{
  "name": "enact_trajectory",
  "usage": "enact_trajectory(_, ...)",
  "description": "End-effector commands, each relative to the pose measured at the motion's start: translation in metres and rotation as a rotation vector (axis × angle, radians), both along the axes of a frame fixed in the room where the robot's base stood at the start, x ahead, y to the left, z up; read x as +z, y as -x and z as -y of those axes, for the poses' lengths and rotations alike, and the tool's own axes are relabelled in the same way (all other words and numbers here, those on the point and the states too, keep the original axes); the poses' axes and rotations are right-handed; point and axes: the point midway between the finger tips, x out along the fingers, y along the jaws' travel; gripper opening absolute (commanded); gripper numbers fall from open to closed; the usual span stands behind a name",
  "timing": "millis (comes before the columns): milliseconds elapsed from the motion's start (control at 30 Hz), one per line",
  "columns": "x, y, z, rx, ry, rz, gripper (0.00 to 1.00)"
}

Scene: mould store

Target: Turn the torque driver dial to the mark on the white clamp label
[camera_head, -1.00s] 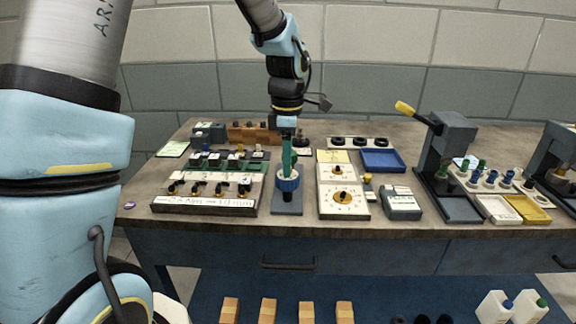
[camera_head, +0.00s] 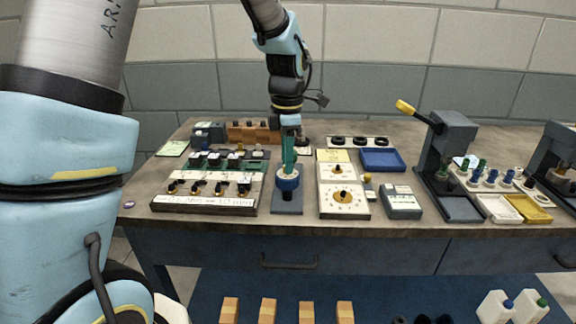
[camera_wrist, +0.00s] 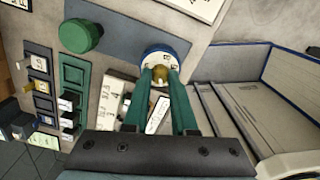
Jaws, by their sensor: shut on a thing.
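The torque driver dial (camera_head: 288,182) is a blue ring with a white top, on a dark grey stand near the front of the bench. It also shows in the wrist view (camera_wrist: 170,52), with dark marks on its white face and a brass knob at its middle. My gripper (camera_wrist: 161,76) points down onto it, with its two teal fingers shut on the brass knob. The fingers hide part of the dial face, and I cannot read its setting. A white label (camera_wrist: 116,101) with printed figures lies beyond the fingers; I cannot tell whether it is the clamp label.
A board with black knobs (camera_head: 205,203) stands close left of the driver. A white dial panel (camera_head: 343,213) and a grey box (camera_head: 401,204) stand to its right. A blue tray (camera_head: 382,161) lies behind them. A lever press (camera_head: 445,150) stands farther right.

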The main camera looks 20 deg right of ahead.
Motion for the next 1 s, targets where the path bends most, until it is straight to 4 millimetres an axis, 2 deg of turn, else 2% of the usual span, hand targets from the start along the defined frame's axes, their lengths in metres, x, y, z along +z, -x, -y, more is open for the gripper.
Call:
enact_trajectory(100,0.0003,0.0004,0.0004,0.068,0.000,0.000,0.00)
enact_trajectory(400,0.0006,0.0003,0.0005,0.094,0.000,0.000,0.00)
enact_trajectory(600,0.0017,0.0005,0.0005,0.311,-0.001,0.000,0.00)
enact_trajectory(733,0.0010,0.0005,0.0002,0.389,-0.001,-0.001,0.00)
enact_trajectory(1000,-0.0001,0.0000,-0.0003,0.422,0.000,-0.001,0.00)
